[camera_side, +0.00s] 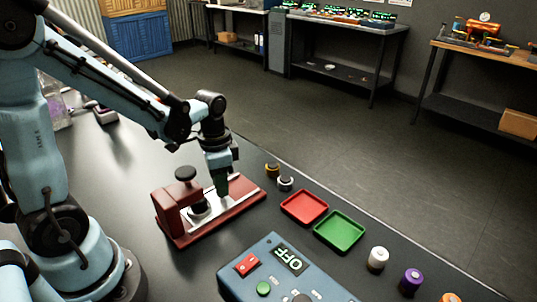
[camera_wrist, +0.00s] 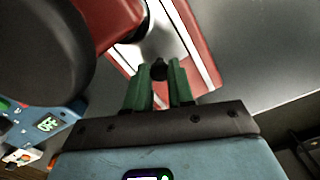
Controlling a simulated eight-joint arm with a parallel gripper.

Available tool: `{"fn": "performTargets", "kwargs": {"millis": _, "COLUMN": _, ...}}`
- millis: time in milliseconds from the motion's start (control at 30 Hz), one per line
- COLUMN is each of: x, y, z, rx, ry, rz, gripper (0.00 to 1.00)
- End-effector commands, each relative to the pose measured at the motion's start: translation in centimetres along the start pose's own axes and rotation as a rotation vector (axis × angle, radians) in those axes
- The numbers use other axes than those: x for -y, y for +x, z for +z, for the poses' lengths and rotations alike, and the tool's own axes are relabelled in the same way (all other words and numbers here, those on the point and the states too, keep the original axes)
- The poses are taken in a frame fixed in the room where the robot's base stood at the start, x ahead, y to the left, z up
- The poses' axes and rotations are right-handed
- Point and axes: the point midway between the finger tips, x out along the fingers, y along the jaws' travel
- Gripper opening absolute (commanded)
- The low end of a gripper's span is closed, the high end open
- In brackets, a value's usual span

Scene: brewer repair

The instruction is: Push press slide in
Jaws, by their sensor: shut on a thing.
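The red press (camera_side: 172,218) stands on the black table, with a black round knob (camera_side: 185,174) on top. Its silver slide (camera_side: 232,201) lies along the base and sticks out to the right of the press body. My gripper (camera_side: 221,192) points down over the slide, right of the press body. In the wrist view, the green fingers of my gripper (camera_wrist: 160,85) are closed on a small dark slide handle (camera_wrist: 159,68). The silver slide (camera_wrist: 146,50) and the red press (camera_wrist: 105,18) show beyond it. The fingers hide part of the slide in the side view.
Right of the press are two small capped pieces (camera_side: 286,183), a red tray (camera_side: 304,206) and a green tray (camera_side: 340,232). A blue control box (camera_side: 282,270) reading OFF is in front. Several small bottles (camera_side: 378,258) stand at the right. The table's far edge is close behind.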

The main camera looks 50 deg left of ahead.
Motion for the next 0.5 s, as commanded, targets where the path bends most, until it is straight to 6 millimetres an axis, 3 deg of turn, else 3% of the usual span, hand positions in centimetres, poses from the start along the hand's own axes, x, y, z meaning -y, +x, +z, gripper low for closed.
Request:
{"fn": "performTargets", "kwargs": {"millis": 200, "x": -0.6, "y": 0.0, "z": 1.5, "rx": 0.002, "ry": -0.001, "rz": 0.001, "gripper": 0.0}}
{"fn": "performTargets", "kwargs": {"millis": 433, "x": -0.7, "y": 0.0, "z": 1.7, "rx": 0.007, "ry": -0.001, "rz": 0.003, "gripper": 0.0}}
{"fn": "performTargets", "kwargs": {"millis": 467, "x": -0.7, "y": 0.0, "z": 1.7, "rx": 0.007, "ry": -0.001, "rz": 0.003, "gripper": 0.24}}
{"fn": "performTargets", "kwargs": {"millis": 500, "x": -0.7, "y": 0.0, "z": 1.7, "rx": 0.007, "ry": -0.001, "rz": 0.003, "gripper": 0.3}}
